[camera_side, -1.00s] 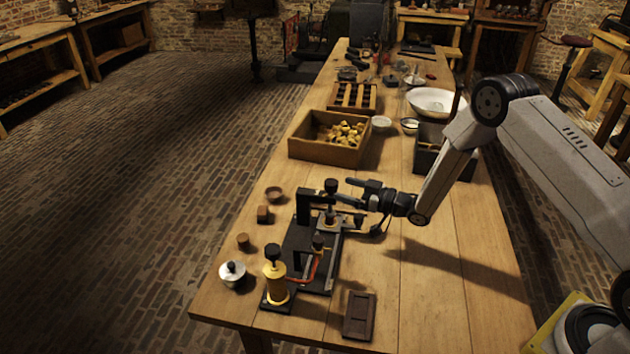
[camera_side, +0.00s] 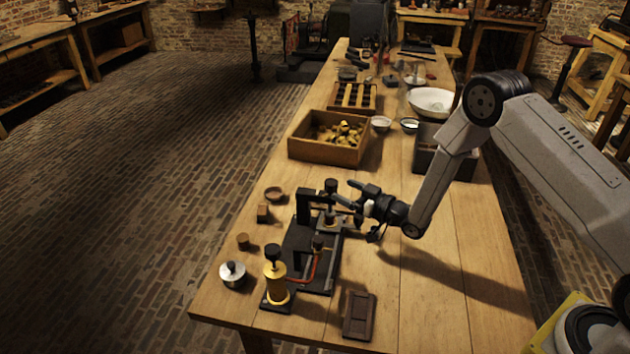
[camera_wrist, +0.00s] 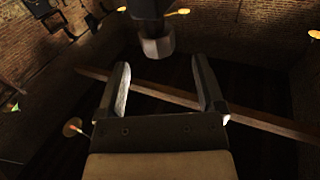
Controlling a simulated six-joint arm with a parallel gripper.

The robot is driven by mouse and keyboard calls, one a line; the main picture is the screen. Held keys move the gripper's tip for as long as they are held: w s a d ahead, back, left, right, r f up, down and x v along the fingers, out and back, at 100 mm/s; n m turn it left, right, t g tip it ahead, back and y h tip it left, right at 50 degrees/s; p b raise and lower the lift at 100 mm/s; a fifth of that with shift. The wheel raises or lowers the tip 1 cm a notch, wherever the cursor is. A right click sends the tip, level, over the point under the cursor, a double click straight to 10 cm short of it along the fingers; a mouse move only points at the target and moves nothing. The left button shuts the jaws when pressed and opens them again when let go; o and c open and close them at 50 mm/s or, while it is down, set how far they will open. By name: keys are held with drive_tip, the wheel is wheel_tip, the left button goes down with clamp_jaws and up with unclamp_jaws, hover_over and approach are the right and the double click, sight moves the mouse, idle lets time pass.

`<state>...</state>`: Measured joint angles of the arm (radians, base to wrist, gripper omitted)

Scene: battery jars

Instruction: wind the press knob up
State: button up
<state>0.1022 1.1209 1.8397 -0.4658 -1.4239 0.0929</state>
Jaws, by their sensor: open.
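The press (camera_side: 304,210) is a black frame near the front left of the bench, with a dark round knob (camera_side: 331,186) on top of its screw. My gripper (camera_side: 345,196) is just to the right of the knob in the side view, its jaws apart and empty. In the wrist view my gripper (camera_wrist: 163,88) shows both fingers spread with nothing between them. A dark post with a pale faceted end (camera_wrist: 157,46) hangs beyond the fingertips; I cannot tell whether it is part of the press.
A brass cylinder (camera_side: 276,285) with a black top stands in front of the press. A lidded metal jar (camera_side: 232,273), small brown blocks (camera_side: 263,213) and a dark tray (camera_side: 359,315) lie around it. A wooden box (camera_side: 325,152) is behind.

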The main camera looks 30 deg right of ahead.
sight(326, 181)
drive_tip(key=shift+s+a+m+t+h, duration=0.25)
drive_tip(key=shift+m+h, duration=0.3)
drive_tip(key=shift+h, duration=0.4)
drive_tip(key=shift+s+a+m+t+h, duration=0.15)
drive_tip(key=shift+s+m+h, duration=0.15)
drive_tip(key=shift+m+h, duration=0.45)
drive_tip(key=shift+w, duration=0.2)
drive_tip(key=shift+w+a, duration=0.2)
drive_tip(key=shift+w, duration=1.05)
drive_tip(key=shift+w+a, duration=0.2)
drive_tip(key=shift+w, duration=1)
drive_tip(key=shift+w+a, duration=0.2)
drive_tip(key=shift+w, duration=1.05)
drive_tip(key=shift+n, duration=0.3)
clamp_jaws()
